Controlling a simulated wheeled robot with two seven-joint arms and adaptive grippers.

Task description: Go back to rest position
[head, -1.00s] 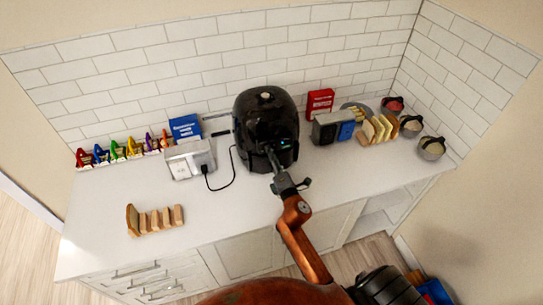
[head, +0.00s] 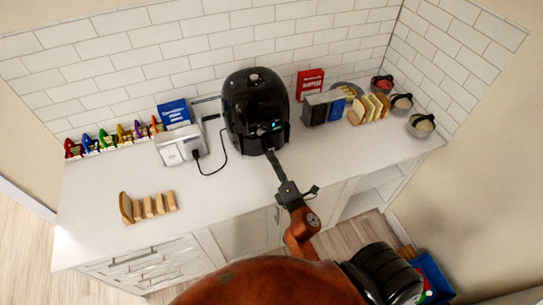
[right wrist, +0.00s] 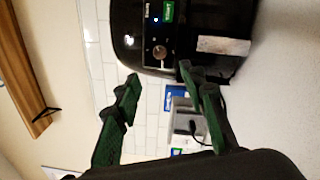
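My right gripper (head: 270,153) is in front of the black air fryer (head: 255,100), low near its front, over the counter. In the right wrist view its two green-black fingers are spread apart with nothing between them, so the right gripper (right wrist: 160,73) is open and empty. The air fryer (right wrist: 160,20) shows there sideways, with its dial, small lit display and pale handle, beyond the fingers. In the head view the gap between fingertips and fryer is hard to judge. My left gripper is not in view.
The white counter (head: 235,200) holds a toaster (head: 182,146) with a cord, a row of bread slices (head: 148,206) at front left, and colourful packs (head: 112,138) at back left. A grey-blue toaster (head: 323,107), more bread (head: 368,108) and bowls (head: 421,125) stand right.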

